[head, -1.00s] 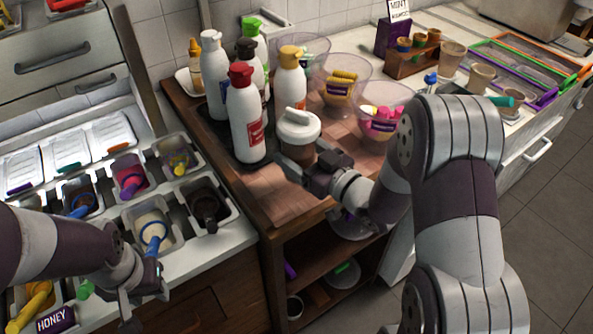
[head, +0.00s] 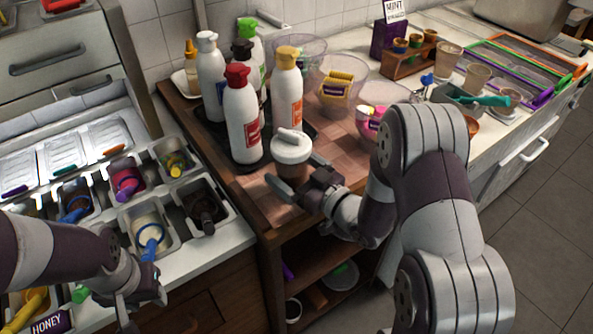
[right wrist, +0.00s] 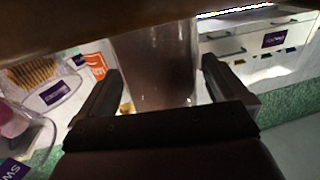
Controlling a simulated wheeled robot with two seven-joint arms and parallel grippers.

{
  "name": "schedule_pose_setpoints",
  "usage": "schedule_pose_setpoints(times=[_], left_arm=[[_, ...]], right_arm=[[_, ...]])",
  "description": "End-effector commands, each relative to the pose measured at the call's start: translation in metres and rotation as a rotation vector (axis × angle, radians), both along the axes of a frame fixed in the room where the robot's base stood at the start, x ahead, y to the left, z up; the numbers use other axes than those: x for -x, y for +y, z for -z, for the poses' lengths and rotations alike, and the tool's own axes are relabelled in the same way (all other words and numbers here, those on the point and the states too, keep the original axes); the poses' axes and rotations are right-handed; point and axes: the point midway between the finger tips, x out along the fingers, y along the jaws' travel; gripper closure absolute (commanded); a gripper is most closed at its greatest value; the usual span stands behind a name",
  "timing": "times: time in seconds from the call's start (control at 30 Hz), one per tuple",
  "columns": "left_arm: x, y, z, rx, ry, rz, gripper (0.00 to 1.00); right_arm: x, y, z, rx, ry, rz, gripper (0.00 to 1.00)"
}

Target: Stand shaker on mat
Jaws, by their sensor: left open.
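The shaker (head: 291,150) has a white lid and a clear body with brown contents. It is upright, in front of the sauce bottles. My right gripper (head: 301,174) is open, with its fingers spread around the shaker's lower body. The right wrist view shows the shaker's body (right wrist: 160,70) between the spread fingers (right wrist: 155,92). Its base is hidden, so I cannot tell whether it touches the surface. A dark mat (head: 306,131) lies under the bottles, behind the shaker. My left gripper (head: 135,308) is open and empty over the topping bins at lower left.
Several sauce bottles stand close behind the shaker, including a red-capped one (head: 241,118) and an orange-capped one (head: 286,88). A clear bowl (head: 333,88) and another by my right arm stand to the right. The pinkish checkered countertop (head: 262,203) is clear in front.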

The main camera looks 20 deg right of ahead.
Motion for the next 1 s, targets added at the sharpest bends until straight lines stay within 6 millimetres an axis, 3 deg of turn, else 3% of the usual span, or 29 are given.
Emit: schedule_pose_setpoints(times=[0.07, 0.17, 0.5, 0.6, 1.0], left_arm=[[0.0, 0.0, -0.007, 0.0, 0.0, 0.0, 0.57], [0.0, 0.0, -0.001, 0.0, 0.0, 0.0, 0.57], [0.0, 0.0, 0.004, 0.0, 0.0, 0.0, 0.57], [0.0, 0.0, 0.004, 0.0, 0.0, 0.0, 0.57], [0.0, 0.0, 0.004, 0.0, 0.0, 0.0, 0.57]], right_arm=[[0.0, 0.0, -0.007, 0.0, 0.0, 0.0, 0.0], [0.013, -0.009, -0.002, 0.001, 0.003, 0.004, 0.0], [0.084, -0.051, -0.003, -0.001, 0.0, 0.008, 0.0], [0.097, -0.057, -0.003, 0.0, 0.0, 0.004, 0.0], [0.105, -0.06, -0.004, 0.0, 0.0, 0.0, 0.0]])
